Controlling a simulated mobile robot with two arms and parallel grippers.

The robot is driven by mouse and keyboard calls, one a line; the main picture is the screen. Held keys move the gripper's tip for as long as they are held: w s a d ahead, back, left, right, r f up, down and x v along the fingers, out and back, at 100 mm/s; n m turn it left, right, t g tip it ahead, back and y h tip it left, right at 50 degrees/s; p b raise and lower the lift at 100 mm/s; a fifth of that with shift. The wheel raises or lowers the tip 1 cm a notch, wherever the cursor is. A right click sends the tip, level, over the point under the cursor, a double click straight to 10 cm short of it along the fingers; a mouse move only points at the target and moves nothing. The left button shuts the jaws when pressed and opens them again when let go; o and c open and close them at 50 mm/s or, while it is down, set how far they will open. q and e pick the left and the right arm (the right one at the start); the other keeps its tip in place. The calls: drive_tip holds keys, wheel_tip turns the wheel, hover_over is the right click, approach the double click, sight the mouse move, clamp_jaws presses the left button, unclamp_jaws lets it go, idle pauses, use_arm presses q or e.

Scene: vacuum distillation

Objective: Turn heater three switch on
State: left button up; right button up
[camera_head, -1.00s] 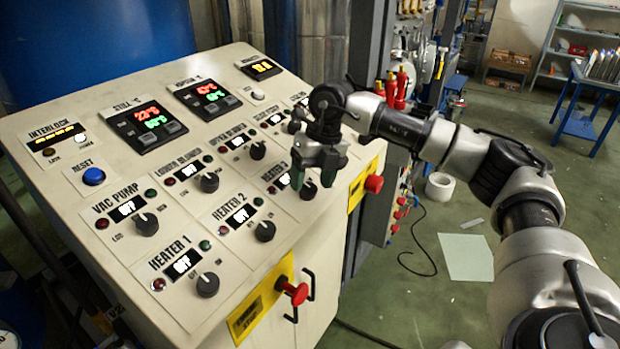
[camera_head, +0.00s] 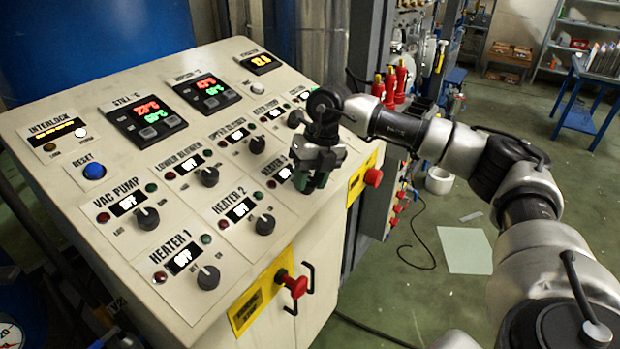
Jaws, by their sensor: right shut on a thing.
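The heater 3 section is on the right part of the sloped control panel (camera_head: 75,205). Its small lit display (camera_head: 284,174) shows beside my gripper, but its text is too small to read surely. My right gripper (camera_head: 311,182) points down over the heater 3 switch, with its green-tipped fingers shut around the knob. The fingers hide the knob, so its pointer cannot be seen. My left gripper is not in view.
The heater 2 knob (camera_head: 265,224) and heater 1 knob (camera_head: 208,277) are nearer on the panel. A red emergency stop button (camera_head: 293,285) sticks out of the front, and another red button (camera_head: 373,177) is right of my gripper.

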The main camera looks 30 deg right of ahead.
drive_tip(key=shift+m, duration=0.3)
drive_tip(key=shift+f+m+y+b, duration=0.1)
drive_tip(key=shift+m+y+b, duration=0.2)
drive_tip(key=shift+m+b, duration=0.25)
drive_tip(key=m+b, duration=0.1)
drive_tip(key=m, duration=0.2)
drive_tip(key=shift+m+t+y, duration=0.25)
drive_tip(key=shift+t+y, duration=0.15)
drive_tip(key=m+t, duration=0.1)
drive_tip(key=m, duration=0.3)
drive_tip(key=shift+s+d+y+b, duration=0.1)
drive_tip(key=shift+y+b, duration=0.3)
drive_tip(key=shift+m+t, duration=0.4)
drive_tip(key=shift+m, duration=0.6)
drive_tip(key=o, duration=0.9)
